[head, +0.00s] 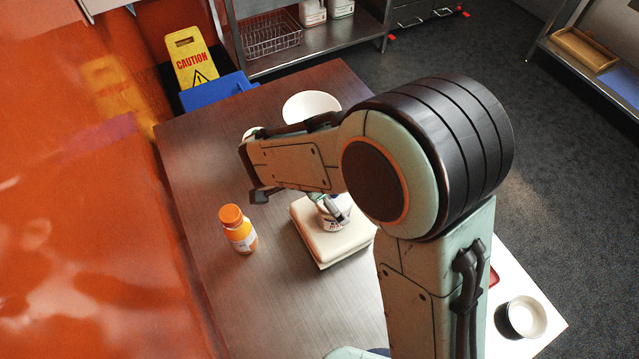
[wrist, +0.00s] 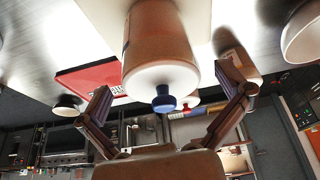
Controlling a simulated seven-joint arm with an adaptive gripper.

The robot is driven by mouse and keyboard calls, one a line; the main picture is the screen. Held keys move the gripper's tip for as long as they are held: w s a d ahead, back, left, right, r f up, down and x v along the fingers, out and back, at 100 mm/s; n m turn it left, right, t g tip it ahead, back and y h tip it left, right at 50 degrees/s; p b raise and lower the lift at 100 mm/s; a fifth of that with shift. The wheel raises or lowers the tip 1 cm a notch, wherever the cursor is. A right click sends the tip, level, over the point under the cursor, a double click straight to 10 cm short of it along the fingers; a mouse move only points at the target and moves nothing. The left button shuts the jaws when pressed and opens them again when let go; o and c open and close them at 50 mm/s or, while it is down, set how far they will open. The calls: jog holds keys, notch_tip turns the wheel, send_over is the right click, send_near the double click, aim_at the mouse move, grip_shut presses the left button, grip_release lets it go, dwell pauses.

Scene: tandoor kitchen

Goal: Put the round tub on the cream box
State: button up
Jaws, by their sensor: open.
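The cream box (head: 322,243) lies flat on the table in the head view, and its pale top also shows in the wrist view (wrist: 200,14). The round tub (head: 331,222) appears to stand on top of the box, partly hidden by my arm. In the wrist view the tub (wrist: 150,40) shows a tan side and a white end with a blue knob facing my gripper. My gripper (wrist: 167,80) is open, with one finger on each side of the tub's knob end and visible gaps to it. In the head view my arm hides much of the gripper.
An orange-capped bottle (head: 238,230) stands left of the box. A white bowl (head: 309,104) is at the back, partly behind my arm. The table's front left is clear.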

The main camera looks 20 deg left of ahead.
jog(key=v, duration=1)
jog(key=s+d+r+n+g+y, duration=0.1)
jog(key=s+d+r+n, duration=0.1)
jog(key=d, duration=0.5)
jog(key=s+d+r+n+g, duration=0.1)
jog(key=s+d+n, duration=0.15)
jog(key=d, duration=0.55)
jog(key=s+d+n+g+y, duration=0.1)
jog(key=s+d+n+y, duration=0.2)
jog(key=s, duration=0.6)
jog(key=d+n, duration=0.1)
jog(key=n, duration=0.1)
jog(key=shift+f+n, duration=0.35)
